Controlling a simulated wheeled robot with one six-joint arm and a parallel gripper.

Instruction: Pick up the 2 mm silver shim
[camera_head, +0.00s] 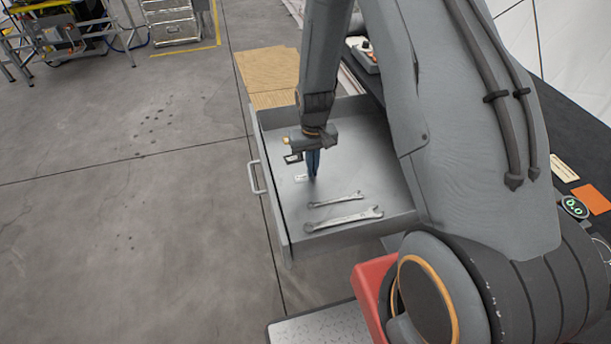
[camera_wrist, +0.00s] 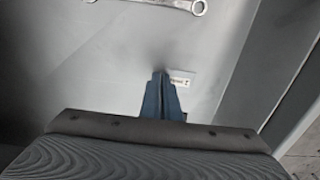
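A small pale piece with dark marking (camera_wrist: 180,81) lies on the drawer floor in the wrist view, just right of my fingertips. It also shows as a small light patch in the head view (camera_head: 301,178), left of the fingers. It may be the silver shim or its label; I cannot tell which. My gripper (camera_head: 313,176) points down into the open drawer (camera_head: 375,150). Its blue fingers (camera_wrist: 160,76) look close together at the tips, low near the drawer floor. Whether anything thin is between them is hidden.
Two wrenches, a smaller one (camera_head: 337,200) and a larger one (camera_head: 345,219), lie in the drawer near my gripper. The drawer walls surround the gripper. A dark bench top (camera_head: 566,135) with a round green display (camera_head: 574,207) and an orange card (camera_head: 592,198) is at right.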

